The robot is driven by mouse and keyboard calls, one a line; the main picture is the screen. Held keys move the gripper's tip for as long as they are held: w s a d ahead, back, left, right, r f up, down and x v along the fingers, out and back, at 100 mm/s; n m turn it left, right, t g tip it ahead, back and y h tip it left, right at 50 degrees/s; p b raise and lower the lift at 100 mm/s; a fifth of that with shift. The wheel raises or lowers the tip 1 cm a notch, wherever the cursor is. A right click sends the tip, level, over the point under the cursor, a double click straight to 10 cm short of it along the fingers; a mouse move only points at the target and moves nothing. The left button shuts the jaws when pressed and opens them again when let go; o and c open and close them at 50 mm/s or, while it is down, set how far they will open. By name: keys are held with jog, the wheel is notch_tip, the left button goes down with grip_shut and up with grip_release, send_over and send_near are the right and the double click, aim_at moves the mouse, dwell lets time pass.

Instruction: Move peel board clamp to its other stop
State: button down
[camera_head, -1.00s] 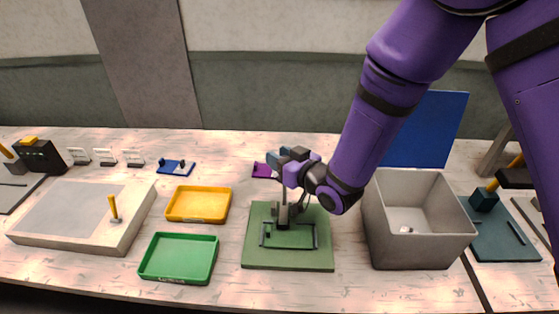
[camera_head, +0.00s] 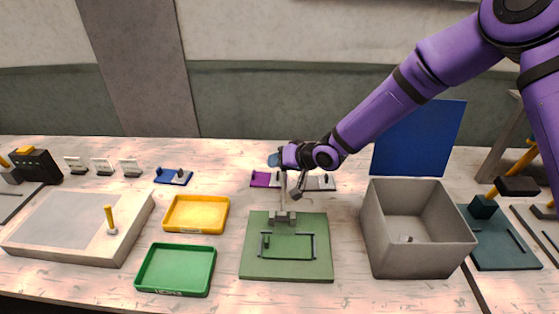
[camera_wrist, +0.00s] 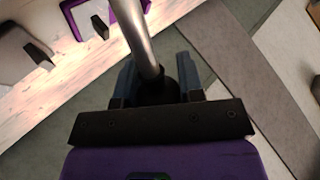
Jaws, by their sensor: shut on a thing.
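The green peel board (camera_head: 255,262) lies flat on the table, with a thin dark frame and a small upright peg on top. The clamp's grey block (camera_head: 283,218) sits at the board's far edge, and a thin post rises from it towards my gripper (camera_head: 276,160). In the wrist view, my gripper (camera_wrist: 157,88) has its two blue-grey fingers shut around the dark end of a silver rod (camera_wrist: 140,40), apparently the clamp's lever. In the head view the lever stands nearly upright; its top is hidden at the fingers.
A grey open bin (camera_head: 415,262) stands right of the board, with a blue panel (camera_head: 425,140) behind it. Green (camera_head: 177,285) and yellow (camera_head: 196,229) trays are to the left. Purple (camera_head: 262,180) and grey (camera_head: 318,183) plates with pegs lie behind the board.

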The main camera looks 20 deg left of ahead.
jog(key=shift+w+f, duration=0.25)
jog(key=shift+f, duration=0.1)
dwell(0.3)
jog(key=c, duration=0.8)
grip_release()
jog(key=shift+f, duration=0.1)
jog(key=v, duration=1)
jog(key=shift+w+d+r, duration=0.1)
jog(key=shift+d+r, duration=0.15)
jog(key=shift+r, duration=0.15)
